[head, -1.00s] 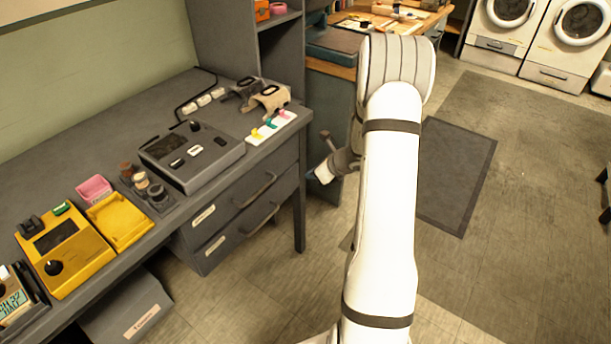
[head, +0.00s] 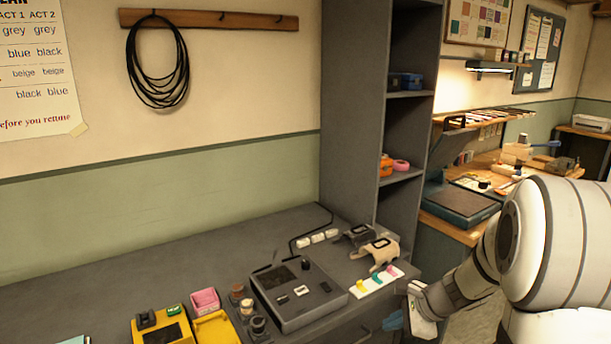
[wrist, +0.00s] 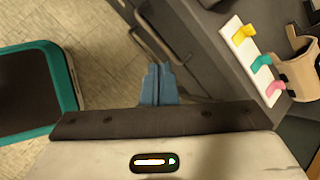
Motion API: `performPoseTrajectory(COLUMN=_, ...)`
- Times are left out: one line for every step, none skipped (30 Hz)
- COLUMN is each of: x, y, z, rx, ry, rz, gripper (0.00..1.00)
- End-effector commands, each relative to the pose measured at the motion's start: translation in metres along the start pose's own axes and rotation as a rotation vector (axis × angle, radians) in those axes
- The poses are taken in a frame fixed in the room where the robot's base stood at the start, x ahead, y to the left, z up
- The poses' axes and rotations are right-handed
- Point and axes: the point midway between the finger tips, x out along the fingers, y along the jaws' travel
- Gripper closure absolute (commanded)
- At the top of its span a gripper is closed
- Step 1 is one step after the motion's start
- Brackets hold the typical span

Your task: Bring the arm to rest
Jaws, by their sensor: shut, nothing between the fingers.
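My arm is folded at the right of the head view, beside the front edge of the grey desk (head: 225,262). My gripper (head: 393,321) shows low in the head view, just in front of the desk, below a white strip with coloured pegs (head: 376,282). In the wrist view the blue fingers of my gripper (wrist: 157,72) are together with nothing between them. Beyond them are the floor and the desk's drawer fronts. The white strip also shows at the wrist view's upper right (wrist: 250,60).
The desk holds a grey device (head: 298,293), a yellow device (head: 165,330), a pink box (head: 205,301) and a beige stand (head: 378,250). A tall grey shelf (head: 352,110) stands behind. A teal-edged dark object (wrist: 35,90) lies left in the wrist view, beside open floor.

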Motion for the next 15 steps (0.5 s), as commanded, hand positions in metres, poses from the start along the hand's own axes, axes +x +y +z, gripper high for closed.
performPoseTrajectory(x=-0.021, y=0.006, z=0.029, rx=-0.136, ry=0.011, rz=0.034, gripper=1.0)
performPoseTrajectory(x=-0.03, y=0.012, z=0.041, rx=-0.219, ry=0.02, rz=0.058, gripper=1.0)
performPoseTrajectory(x=-0.041, y=0.022, z=0.057, rx=-0.328, ry=0.03, rz=0.091, gripper=1.0)
performPoseTrajectory(x=-0.049, y=0.029, z=0.067, rx=-0.408, ry=0.039, rz=0.115, gripper=1.0)
performPoseTrajectory(x=-0.058, y=0.036, z=0.077, rx=-0.489, ry=0.048, rz=0.139, gripper=1.0)
performPoseTrajectory(x=-0.069, y=0.045, z=0.089, rx=-0.597, ry=0.061, rz=0.171, gripper=1.0)
performPoseTrajectory(x=-0.078, y=0.052, z=0.097, rx=-0.677, ry=0.071, rz=0.196, gripper=1.0)
performPoseTrajectory(x=-0.087, y=0.059, z=0.104, rx=-0.756, ry=0.082, rz=0.22, gripper=1.0)
performPoseTrajectory(x=-0.099, y=0.069, z=0.113, rx=-0.861, ry=0.096, rz=0.253, gripper=1.0)
performPoseTrajectory(x=-0.108, y=0.076, z=0.119, rx=-0.938, ry=0.11, rz=0.278, gripper=1.0)
performPoseTrajectory(x=-0.117, y=0.083, z=0.124, rx=-1.015, ry=0.122, rz=0.302, gripper=1.0)
performPoseTrajectory(x=-0.128, y=0.091, z=0.13, rx=-1.113, ry=0.139, rz=0.335, gripper=1.0)
performPoseTrajectory(x=-0.136, y=0.097, z=0.133, rx=-1.182, ry=0.152, rz=0.36, gripper=1.0)
performPoseTrajectory(x=-0.144, y=0.102, z=0.136, rx=-1.247, ry=0.166, rz=0.382, gripper=1.0)
performPoseTrajectory(x=-0.153, y=0.109, z=0.138, rx=-1.326, ry=0.183, rz=0.41, gripper=1.0)
